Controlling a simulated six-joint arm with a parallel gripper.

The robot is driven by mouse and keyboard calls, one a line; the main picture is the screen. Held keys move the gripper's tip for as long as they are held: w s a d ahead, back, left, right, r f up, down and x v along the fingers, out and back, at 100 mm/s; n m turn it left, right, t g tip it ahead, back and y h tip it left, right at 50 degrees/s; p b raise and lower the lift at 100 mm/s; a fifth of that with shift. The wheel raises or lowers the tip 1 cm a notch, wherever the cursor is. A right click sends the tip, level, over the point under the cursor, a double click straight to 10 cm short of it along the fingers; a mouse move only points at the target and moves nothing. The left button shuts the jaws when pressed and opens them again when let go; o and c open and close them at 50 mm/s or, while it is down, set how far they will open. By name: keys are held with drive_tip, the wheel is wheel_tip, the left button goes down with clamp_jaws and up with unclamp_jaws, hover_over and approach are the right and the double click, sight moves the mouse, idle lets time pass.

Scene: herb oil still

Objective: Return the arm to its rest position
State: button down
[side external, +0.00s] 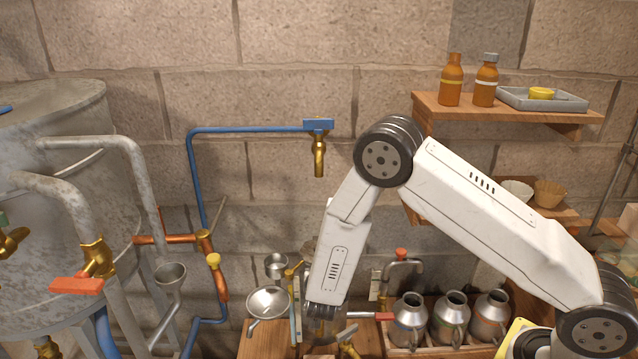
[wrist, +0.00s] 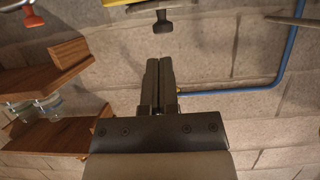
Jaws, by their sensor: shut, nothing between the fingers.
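My arm is bent in the side external view, with its elbow joint high in front of the block wall and its forearm sloping down to the lower middle. The end of the arm is down by the wooden bench there, and my gripper is hard to make out among the clutter. In the wrist view my gripper (wrist: 160,62) shows clearly. Its two dark fingers lie side by side, shut, with nothing held between them. The fingers point toward the block wall (wrist: 215,60).
Metal jugs (side external: 447,318) stand in a wooden crate right of my forearm. A metal funnel bowl (side external: 268,301) is left of it. A brass tap (side external: 319,160) on a blue pipe hangs above. A large metal tank (side external: 50,220) stands left. A wooden shelf (side external: 520,111) holds brown bottles (side external: 451,82).

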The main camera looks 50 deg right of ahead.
drive_tip(key=shift+s+a, duration=0.15)
drive_tip(key=s+a+r+n+g+y, duration=0.1)
drive_tip(key=s+a+r+n+y, duration=0.35)
drive_tip(key=r+y, duration=0.35)
drive_tip(key=s+d+r+n+g, duration=0.1)
drive_tip(key=s+r+n+g, duration=0.1)
drive_tip(key=s, duration=0.5)
drive_tip(key=s+d+r+n+g+y, duration=0.1)
drive_tip(key=s+g, duration=0.3)
drive_tip(key=s, duration=0.4)
drive_tip(key=shift+d+r+n+y, duration=0.3)
drive_tip(key=shift+d+r+n, duration=0.35)
drive_tip(key=shift+n, duration=0.2)
